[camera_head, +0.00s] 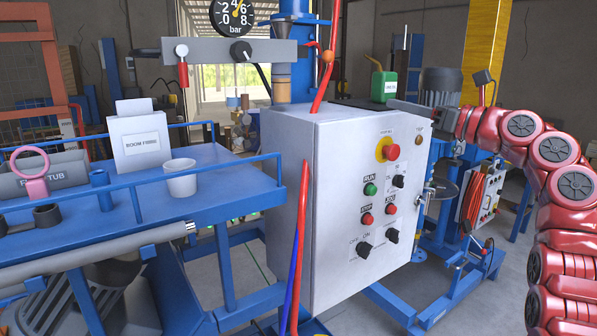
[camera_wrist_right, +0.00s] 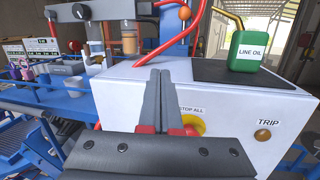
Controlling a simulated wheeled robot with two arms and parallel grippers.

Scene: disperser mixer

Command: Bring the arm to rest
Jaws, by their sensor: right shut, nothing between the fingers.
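My right arm comes in from the right side of the head view. Its red links bend up and then left toward the control cabinet. My right gripper (camera_head: 396,104) is by the upper right edge of the white control cabinet (camera_head: 290,200). In the right wrist view, the gripper (camera_wrist_right: 160,78) has its two dark fingers together, with nothing held between them. They are in front of the cabinet, near its top edge. I cannot tell whether they touch it. The yellow-ringed red stop button (camera_wrist_right: 190,125) is partly hidden behind them. My left gripper is not in view.
A green oil can (camera_head: 384,86) stands on the cabinet's top. The front carries several knobs and buttons. A blue railed table (camera_head: 130,205) with a white cup (camera_head: 181,180) and a labelled box (camera_head: 140,145) stands left. A red hose (camera_head: 300,230) hangs before the cabinet.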

